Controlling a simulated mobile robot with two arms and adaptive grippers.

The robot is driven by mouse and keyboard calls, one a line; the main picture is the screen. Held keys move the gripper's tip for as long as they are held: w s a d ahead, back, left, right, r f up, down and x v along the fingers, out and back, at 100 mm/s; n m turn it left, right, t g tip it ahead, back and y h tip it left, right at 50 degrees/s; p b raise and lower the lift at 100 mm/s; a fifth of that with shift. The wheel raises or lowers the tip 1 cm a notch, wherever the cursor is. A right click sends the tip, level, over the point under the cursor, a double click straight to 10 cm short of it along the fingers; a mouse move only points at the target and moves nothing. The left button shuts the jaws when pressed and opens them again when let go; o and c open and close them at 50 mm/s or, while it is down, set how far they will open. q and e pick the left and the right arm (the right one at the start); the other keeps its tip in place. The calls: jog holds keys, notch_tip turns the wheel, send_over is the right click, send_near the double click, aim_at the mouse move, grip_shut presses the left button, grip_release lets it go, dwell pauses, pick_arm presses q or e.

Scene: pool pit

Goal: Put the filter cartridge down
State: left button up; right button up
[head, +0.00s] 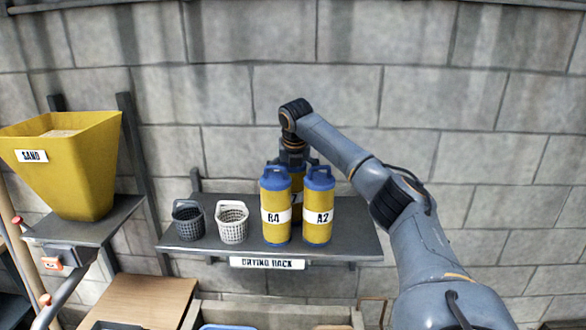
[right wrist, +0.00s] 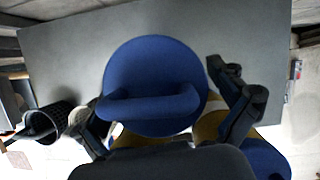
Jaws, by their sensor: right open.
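A filter cartridge (head: 297,205), yellow with a blue cap, stands on the drying rack (head: 352,238) behind two others; only a strip of it and part of its label show. My right gripper (head: 293,163) is above it, pointing down. In the right wrist view a blue cap with a handle (right wrist: 155,75) lies between the spread fingers of my right gripper (right wrist: 168,112), which are open on either side of it. My left gripper is not in view.
A dark basket (head: 188,222) and a white basket (head: 232,224) stand on the rack to the left of the cartridges. The right end of the rack is bare. A yellow sand hopper (head: 80,170) stands at the left. A block wall rises behind.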

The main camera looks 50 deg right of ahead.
jog(key=b+v, duration=0.2)
jog(key=v, duration=0.9)
jog(key=shift+r, duration=0.25)
jog(key=shift+c, duration=1.3)
jog(key=r+m, duration=0.1)
jog(key=d+r+m, duration=0.1)
jog(key=m, duration=0.1)
jog(key=d+r+m+y, duration=0.1)
jog(key=r+m, duration=0.1)
jog(key=shift+s, duration=0.25)
jog(key=c, duration=1)
notch_tip(320, 180, up, 6)
jog(key=s+d+m+t+y+p, duration=0.1)
jog(key=s+d+m+y, duration=0.15)
jog(key=m, duration=1.15)
jog(key=shift+y, duration=0.45)
jog(key=x, duration=0.8)
jog(key=shift+w+f, duration=0.1)
jog(key=shift+w, duration=0.2)
jog(key=shift+w+a+f, duration=0.1)
jog(key=shift+w+f, duration=0.1)
jog(key=shift+f, duration=0.2)
jog(key=p+x, duration=0.1)
jog(key=x, duration=0.2)
jog(key=shift+w+f, duration=0.25)
jog(key=shift+w, duration=0.1)
jog(key=shift+w+f, duration=0.2)
jog(key=shift+f, duration=0.1)
